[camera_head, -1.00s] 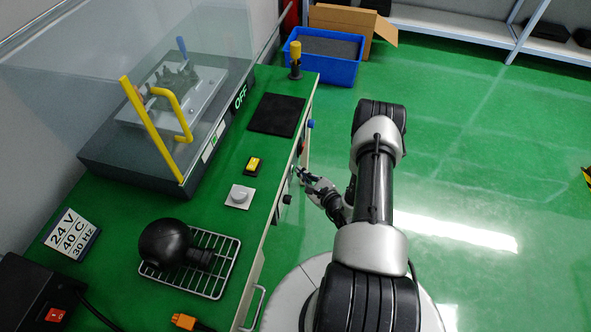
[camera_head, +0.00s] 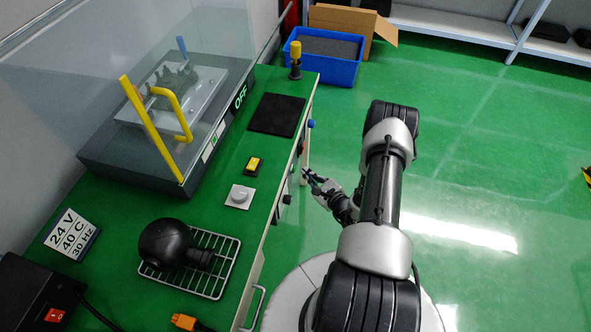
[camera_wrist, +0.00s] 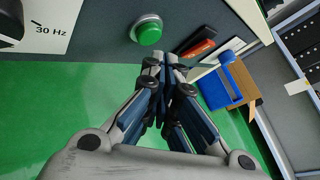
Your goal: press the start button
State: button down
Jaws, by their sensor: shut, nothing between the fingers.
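A round green button (camera_wrist: 147,31) in a pale ring shows in the wrist view, on the grey front panel. I cannot make it out in the head view, where that panel is seen edge-on. My gripper (camera_head: 306,173) is beside the bench's front edge, on the aisle side. In the wrist view my gripper (camera_wrist: 165,60) has its fingertips together and empty. They appear just below and right of the green button, with a visible gap in the picture. The machine's display (camera_head: 241,96) reads OFF.
A red part (camera_wrist: 198,45) sits right of the green button. A blue knob (camera_head: 311,124) and a black knob (camera_head: 287,199) stick out from the bench front. A blue bin (camera_head: 325,58) stands at the bench's far end.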

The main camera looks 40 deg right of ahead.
jog(key=s+d, duration=0.3)
jog(key=shift+s, duration=0.25)
jog(key=shift+s, duration=0.1)
dwell(0.8)
